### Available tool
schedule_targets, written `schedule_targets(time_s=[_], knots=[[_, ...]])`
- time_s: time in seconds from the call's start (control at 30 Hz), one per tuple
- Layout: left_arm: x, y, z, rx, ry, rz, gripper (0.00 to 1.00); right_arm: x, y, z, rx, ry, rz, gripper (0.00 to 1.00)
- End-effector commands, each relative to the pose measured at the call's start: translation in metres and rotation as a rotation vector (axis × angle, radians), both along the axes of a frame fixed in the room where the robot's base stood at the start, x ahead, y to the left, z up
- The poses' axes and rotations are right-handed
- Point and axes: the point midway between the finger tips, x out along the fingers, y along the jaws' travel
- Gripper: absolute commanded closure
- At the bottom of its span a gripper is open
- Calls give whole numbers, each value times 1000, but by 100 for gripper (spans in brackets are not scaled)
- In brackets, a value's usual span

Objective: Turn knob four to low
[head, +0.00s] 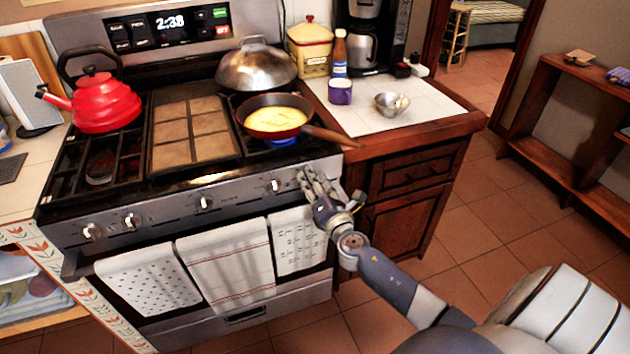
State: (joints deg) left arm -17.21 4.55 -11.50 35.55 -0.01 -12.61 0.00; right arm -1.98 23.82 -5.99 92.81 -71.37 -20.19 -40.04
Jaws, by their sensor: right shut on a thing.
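My right gripper (311,177) is at the right end of the stove's front panel, shut on the rightmost knob, which its fingers mostly hide. I cannot read that knob's angle. Several other knobs show on the panel: one (274,187) just left of the gripper, one (204,203) near the middle, and two (132,221) (92,232) at the left. Knob markings are too small to read. A blue flame (281,143) burns under the frying pan (270,101), which holds something yellow. My left gripper is not in view.
A red kettle (103,103) and a lidded metal pan (256,68) stand on the stove. The frying pan's handle (330,135) sticks out above my gripper. Towels (226,265) hang from the oven handle below. A purple mug (340,93) and metal bowl (391,104) stand on the right counter.

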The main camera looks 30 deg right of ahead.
Motion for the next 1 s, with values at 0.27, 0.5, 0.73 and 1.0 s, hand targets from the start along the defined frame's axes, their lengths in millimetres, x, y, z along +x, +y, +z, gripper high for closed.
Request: schedule_targets(time_s=[0.27, 0.5, 0.73, 1.0], knots=[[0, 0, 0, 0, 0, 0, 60, 1, -1, 4, -16, -3, -1, 85], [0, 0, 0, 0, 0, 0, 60, 1, -1, 4, -15, -4, -1, 52], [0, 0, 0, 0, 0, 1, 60, 1, 0, 2, -13, 0, -1, 45], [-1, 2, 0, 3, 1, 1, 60, -8, 2, 0, -12, 3, 0, 45]])
